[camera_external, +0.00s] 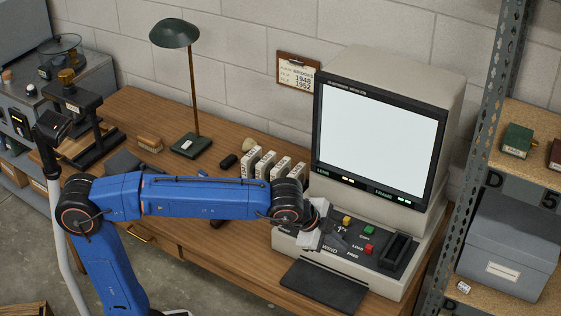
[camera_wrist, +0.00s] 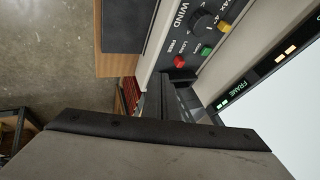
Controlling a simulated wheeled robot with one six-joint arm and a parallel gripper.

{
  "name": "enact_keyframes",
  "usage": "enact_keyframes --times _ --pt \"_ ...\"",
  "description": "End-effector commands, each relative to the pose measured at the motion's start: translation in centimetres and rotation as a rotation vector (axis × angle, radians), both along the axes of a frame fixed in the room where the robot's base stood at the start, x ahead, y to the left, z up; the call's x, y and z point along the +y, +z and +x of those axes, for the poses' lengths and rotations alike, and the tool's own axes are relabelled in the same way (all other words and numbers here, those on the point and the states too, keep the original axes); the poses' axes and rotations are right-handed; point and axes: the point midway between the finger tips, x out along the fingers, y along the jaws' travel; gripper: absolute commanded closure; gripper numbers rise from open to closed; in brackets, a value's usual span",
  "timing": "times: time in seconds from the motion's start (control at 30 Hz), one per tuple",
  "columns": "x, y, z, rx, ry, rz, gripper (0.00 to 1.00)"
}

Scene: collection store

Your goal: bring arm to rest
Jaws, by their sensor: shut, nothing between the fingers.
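My blue arm stretches to the right across the wooden desk, with its elbow bent at the left. My gripper (camera_external: 338,238) is at the arm's end, low over the control panel (camera_external: 362,248) of the microfilm reader. It is shut and holds nothing. I cannot tell whether the fingertips touch the panel.
The reader's lit screen (camera_external: 379,140) rises behind the gripper. A row of white boxes (camera_external: 272,165) and a green desk lamp (camera_external: 176,35) stand behind the arm. A metal rack (camera_external: 478,150) is close on the right. A black pad (camera_external: 324,286) lies in front of the reader.

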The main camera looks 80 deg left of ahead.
Motion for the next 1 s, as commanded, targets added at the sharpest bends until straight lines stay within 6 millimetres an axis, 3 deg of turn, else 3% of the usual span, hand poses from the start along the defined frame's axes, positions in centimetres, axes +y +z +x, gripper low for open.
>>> enact_keyframes --times 0.23,0.37,0.47,0.67,1.0 --pt "0.1 0.0 -0.1 0.000 0.002 -0.001 1.00" --pt "0.7 -0.5 -1.9 0.008 0.027 -0.020 1.00" --pt "1.8 -1.6 -4.9 0.023 0.070 -0.053 1.00" --pt "4.0 -5.1 -12.9 0.067 0.190 -0.143 1.00" --pt "6.1 -12.9 -25.9 0.137 0.400 -0.290 1.00"
